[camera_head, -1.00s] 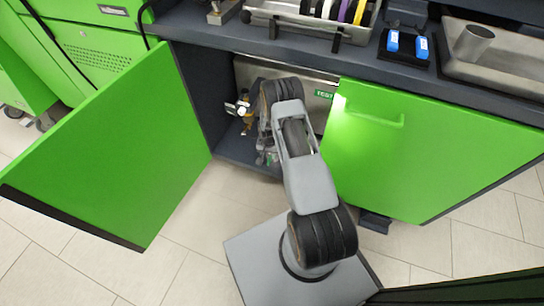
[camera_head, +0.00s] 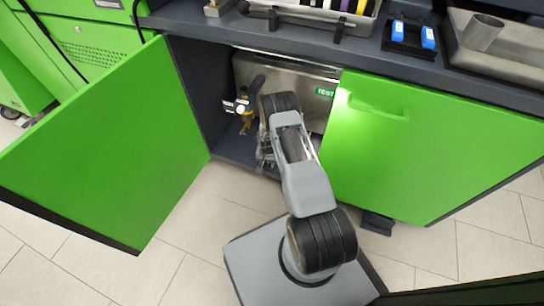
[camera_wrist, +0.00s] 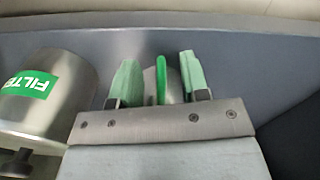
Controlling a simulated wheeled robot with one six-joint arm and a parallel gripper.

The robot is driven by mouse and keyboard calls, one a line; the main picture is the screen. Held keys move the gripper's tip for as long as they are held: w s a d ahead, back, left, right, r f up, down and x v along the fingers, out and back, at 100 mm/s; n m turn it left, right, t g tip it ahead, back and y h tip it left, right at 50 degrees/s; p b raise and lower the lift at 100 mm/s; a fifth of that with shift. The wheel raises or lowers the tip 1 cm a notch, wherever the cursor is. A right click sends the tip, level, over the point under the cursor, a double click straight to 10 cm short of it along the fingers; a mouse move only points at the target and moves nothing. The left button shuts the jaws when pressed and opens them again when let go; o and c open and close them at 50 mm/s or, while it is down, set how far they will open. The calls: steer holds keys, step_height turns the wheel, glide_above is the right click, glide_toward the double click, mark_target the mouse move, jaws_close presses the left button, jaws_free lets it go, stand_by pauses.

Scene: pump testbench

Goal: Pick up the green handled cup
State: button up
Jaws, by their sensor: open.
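In the wrist view, the green handle of the cup (camera_wrist: 161,80) stands as a narrow bright strip between the two fingers of my gripper (camera_wrist: 160,77). A pale, rounded part of the cup shows behind the handle; the rest is hidden by the gripper. The fingers have pale green pads and are open, with visible gaps on both sides of the handle. In the head view, my arm reaches down into the open cabinet. The cup cannot be made out there, and my fingertips are hidden by the arm.
A metal cylinder with a green FILTER label (camera_wrist: 45,95) stands close left of my gripper.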

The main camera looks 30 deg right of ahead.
steer(key=shift+c, duration=0.4)
jaws_close()
steer(key=shift+r, duration=0.15)
